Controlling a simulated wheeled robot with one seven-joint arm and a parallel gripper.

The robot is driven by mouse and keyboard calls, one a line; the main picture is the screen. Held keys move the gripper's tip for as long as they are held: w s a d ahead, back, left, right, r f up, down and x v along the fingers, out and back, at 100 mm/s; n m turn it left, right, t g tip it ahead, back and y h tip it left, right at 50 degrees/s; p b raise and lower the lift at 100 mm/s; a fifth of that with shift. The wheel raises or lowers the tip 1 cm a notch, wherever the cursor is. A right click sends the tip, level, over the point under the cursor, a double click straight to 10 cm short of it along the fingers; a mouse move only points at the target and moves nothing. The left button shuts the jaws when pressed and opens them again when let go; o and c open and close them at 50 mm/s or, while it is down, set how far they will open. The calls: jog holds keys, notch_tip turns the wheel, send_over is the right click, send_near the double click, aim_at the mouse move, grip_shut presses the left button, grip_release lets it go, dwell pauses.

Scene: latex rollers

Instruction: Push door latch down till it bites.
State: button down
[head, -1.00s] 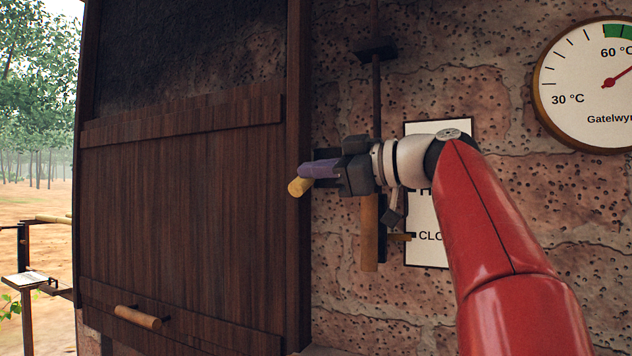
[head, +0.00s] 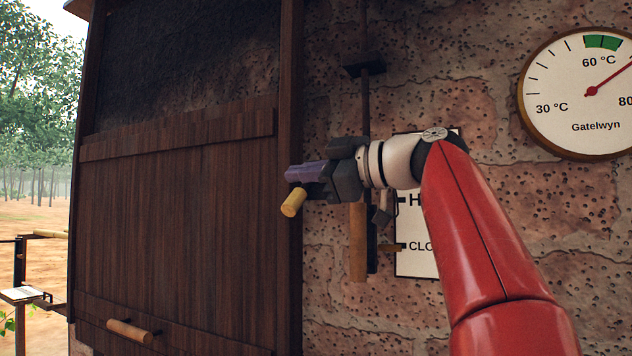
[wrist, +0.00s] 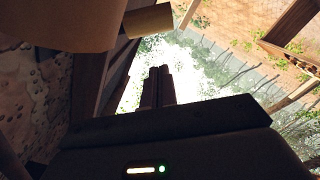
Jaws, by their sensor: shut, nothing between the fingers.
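The wooden door (head: 180,225) stands upright at the left in the head view. A short yellow wooden grip (head: 293,203) shows at its right edge, apparently the latch handle, slanting down to the left. My gripper (head: 290,173) is shut and empty, its purple fingers pointing left just above the grip. I cannot tell whether they touch it. The latch's mount is hidden behind my gripper. In the wrist view the dark shut fingers (wrist: 156,84) point at bright outdoors, with a brown cylinder (wrist: 148,20) above them, probably the same grip.
A dark vertical rod (head: 364,100) with a wooden handle (head: 358,245) hangs behind my wrist. A partly covered sign (head: 415,262) and a round gauge (head: 590,95) are on the brick wall. A door handle (head: 130,331) is low on the door.

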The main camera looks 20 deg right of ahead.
jog(key=b+v, duration=0.1)
jog(key=v, duration=0.9)
jog(key=shift+s+r+b, duration=0.2)
jog(key=shift+r+b, duration=0.1)
jog(key=shift+b, duration=0.05)
